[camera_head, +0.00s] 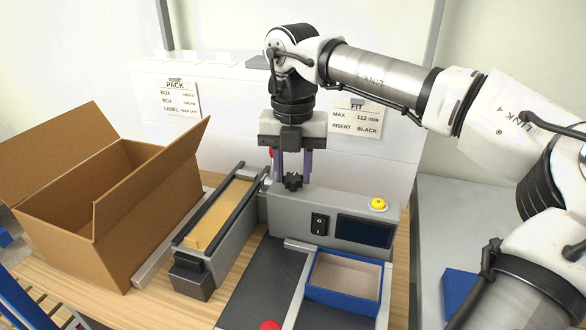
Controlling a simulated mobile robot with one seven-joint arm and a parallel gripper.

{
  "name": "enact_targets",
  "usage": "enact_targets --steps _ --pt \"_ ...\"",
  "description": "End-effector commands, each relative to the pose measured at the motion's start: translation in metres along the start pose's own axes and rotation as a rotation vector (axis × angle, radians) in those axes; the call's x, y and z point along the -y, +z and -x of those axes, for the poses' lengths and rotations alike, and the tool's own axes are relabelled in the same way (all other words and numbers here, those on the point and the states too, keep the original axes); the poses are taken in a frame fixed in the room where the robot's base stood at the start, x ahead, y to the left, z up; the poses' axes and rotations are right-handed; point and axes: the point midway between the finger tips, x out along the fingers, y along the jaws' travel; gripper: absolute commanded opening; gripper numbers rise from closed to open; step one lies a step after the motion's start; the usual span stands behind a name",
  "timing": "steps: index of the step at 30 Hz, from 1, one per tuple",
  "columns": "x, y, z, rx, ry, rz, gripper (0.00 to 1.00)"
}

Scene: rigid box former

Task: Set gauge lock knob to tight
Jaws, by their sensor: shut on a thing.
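The gauge lock knob is a small black lobed knob (292,181) on top of the grey machine (277,212), near its left end. My gripper (293,172) points straight down over it. Its fingers reach down on both sides of the knob and are shut on it. The fingertips partly hide the knob. I cannot read any tight or loose mark at the knob from this view.
An open cardboard box (150,225) stands at the left. A tape tray (199,262) lies left of the machine. The machine bears a black switch (319,224), a dark screen (363,232) and a yellow button (378,204). A blue-rimmed box (341,303) sits in front.

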Motion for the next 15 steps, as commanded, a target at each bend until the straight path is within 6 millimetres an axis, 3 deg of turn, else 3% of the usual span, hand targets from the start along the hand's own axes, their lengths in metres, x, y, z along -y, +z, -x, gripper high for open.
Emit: enact_targets --steps 9,10,15 --pt "0.0002 -0.0003 -0.0001 -0.002 0.000 -0.004 0.11" --pt "0.0002 -0.0003 -0.0001 -0.002 0.000 -0.003 0.35" --pt "0.0001 -0.0002 -0.0001 -0.001 0.000 -0.003 0.55"
